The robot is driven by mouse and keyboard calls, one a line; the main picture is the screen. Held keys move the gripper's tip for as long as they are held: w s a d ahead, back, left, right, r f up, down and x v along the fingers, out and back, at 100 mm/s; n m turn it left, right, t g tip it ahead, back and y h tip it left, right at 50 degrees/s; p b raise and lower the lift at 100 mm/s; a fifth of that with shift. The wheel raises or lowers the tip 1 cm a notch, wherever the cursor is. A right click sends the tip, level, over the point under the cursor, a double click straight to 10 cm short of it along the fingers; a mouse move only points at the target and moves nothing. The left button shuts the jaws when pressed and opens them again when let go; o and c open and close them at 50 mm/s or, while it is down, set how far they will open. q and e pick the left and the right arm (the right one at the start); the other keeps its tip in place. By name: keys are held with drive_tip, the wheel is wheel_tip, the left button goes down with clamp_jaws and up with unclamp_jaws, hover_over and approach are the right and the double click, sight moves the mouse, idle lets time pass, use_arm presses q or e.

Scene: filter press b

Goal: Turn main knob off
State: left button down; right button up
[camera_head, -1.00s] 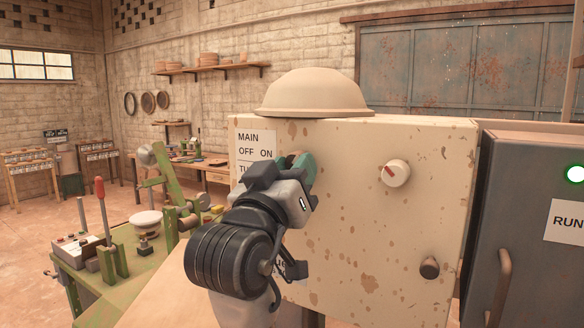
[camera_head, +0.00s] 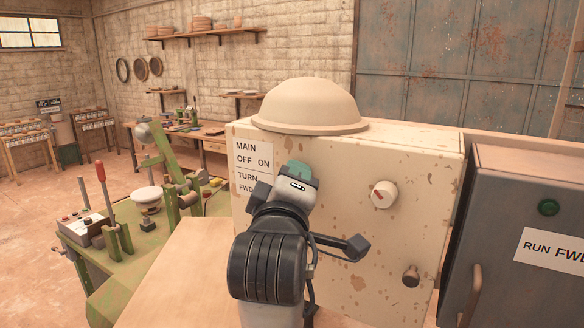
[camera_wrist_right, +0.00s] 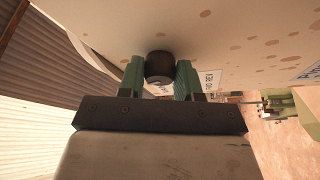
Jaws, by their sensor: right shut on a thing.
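My right gripper (camera_head: 299,170) is at the front of a cream, rust-spotted box (camera_head: 340,230), beside a label (camera_head: 252,165) reading MAIN, OFF, ON, TURN, FWD. In the right wrist view its two green fingers (camera_wrist_right: 160,78) stand on both sides of a dark round knob (camera_wrist_right: 159,66) on the cream face, shut on it. In the head view my gripper hides this knob, so its pointing direction cannot be told. My left gripper is not in view.
A white knob with a red mark (camera_head: 384,195) and a dark knob (camera_head: 411,276) sit further right on the box. A beige domed cover (camera_head: 310,104) lies on top. A grey cabinet (camera_head: 500,220) with an unlit green lamp (camera_head: 548,207) and a handle stands at right.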

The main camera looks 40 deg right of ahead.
drive_tip(key=shift+r+n+g+y+p, duration=0.2)
drive_tip(key=shift+n+y, duration=0.2)
drive_tip(key=shift+n, duration=0.8)
drive_tip(key=shift+r+n+g+y+p, duration=0.15)
drive_tip(key=shift+n+y, duration=0.25)
drive_tip(key=shift+n, duration=0.8)
drive_tip(key=shift+f, duration=0.1)
drive_tip(key=o, duration=0.9)
